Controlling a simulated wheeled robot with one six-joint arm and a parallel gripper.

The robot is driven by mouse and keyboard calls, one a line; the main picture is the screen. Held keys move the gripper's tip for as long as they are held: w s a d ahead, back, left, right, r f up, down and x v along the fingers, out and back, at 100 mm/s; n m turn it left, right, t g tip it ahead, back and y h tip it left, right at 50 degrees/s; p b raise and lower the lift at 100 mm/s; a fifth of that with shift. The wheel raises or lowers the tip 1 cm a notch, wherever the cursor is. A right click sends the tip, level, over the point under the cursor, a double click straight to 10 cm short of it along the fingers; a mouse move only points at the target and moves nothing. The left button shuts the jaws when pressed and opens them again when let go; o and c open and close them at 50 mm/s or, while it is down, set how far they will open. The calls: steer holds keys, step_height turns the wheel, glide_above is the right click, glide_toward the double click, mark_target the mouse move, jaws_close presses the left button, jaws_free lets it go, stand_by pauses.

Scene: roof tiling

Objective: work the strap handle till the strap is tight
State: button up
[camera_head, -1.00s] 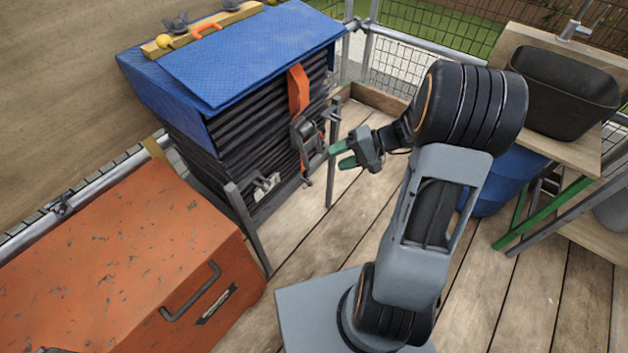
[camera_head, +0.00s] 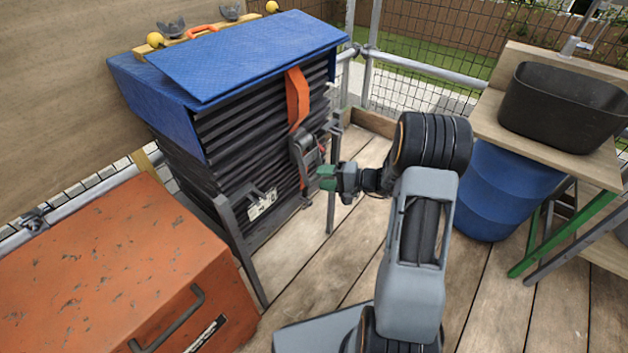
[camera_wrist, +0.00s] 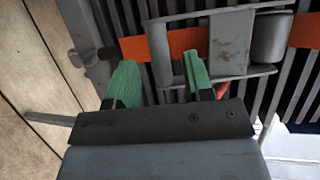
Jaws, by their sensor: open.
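An orange strap (camera_head: 297,98) runs down the front of a stack of dark tiles (camera_head: 232,140), out from under a blue cover (camera_head: 245,55). A grey metal ratchet with its handle (camera_head: 305,150) sits on the strap. The ratchet (camera_wrist: 232,42) and strap (camera_wrist: 180,43) also show close up in the wrist view. My gripper (camera_head: 324,178) with green fingertips is at the ratchet's lower right. In the wrist view my gripper (camera_wrist: 160,78) is open, and its right finger overlaps the ratchet's frame. Whether it touches is unclear. Nothing visible is held between the fingers.
An orange metal chest (camera_head: 110,265) stands at the front left. Grey posts (camera_head: 240,250) flank the stack. A blue barrel (camera_head: 505,190) and a bench with a black tub (camera_head: 560,105) stand at the right. Bare plank floor (camera_head: 310,255) lies in front of the stack.

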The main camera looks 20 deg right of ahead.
mark_target(314, 178)
steer(key=shift+b+x, duration=0.3)
steer(key=shift+x, duration=1.55)
steer(key=shift+c, duration=0.5)
jaws_close()
